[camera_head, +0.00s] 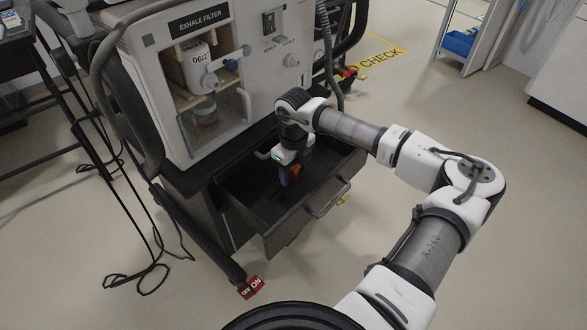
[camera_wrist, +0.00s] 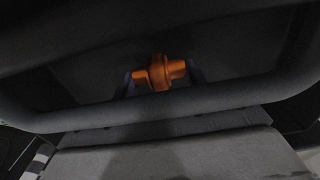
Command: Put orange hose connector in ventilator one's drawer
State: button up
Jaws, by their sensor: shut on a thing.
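The dark drawer (camera_head: 267,238) of the ventilator (camera_head: 170,60) is pulled out, and its silver handle (camera_head: 330,200) faces right and forward. My gripper (camera_head: 290,176) points down within the drawer's opening. It is shut on the orange hose connector (camera_head: 295,171), of which only a small part shows in the head view. In the wrist view the connector (camera_wrist: 159,72) sits between my two fingertips (camera_wrist: 160,80), against a dark background. I cannot tell whether the connector touches the drawer floor.
A curved grey bar (camera_wrist: 160,112) crosses the wrist view. The ventilator's clear-doored compartment (camera_head: 215,125) stands above and left of the drawer. A red ON/OFF tag (camera_head: 251,287) is near its base. Cables (camera_head: 145,265) lie on the floor at left. The floor at right is open.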

aim_at(294, 169)
jog(key=o, duration=0.9)
jog(key=shift+o, duration=0.2)
jog(key=shift+r, duration=0.15)
notch_tip(294, 169, up, 13)
jog(key=p, duration=0.2)
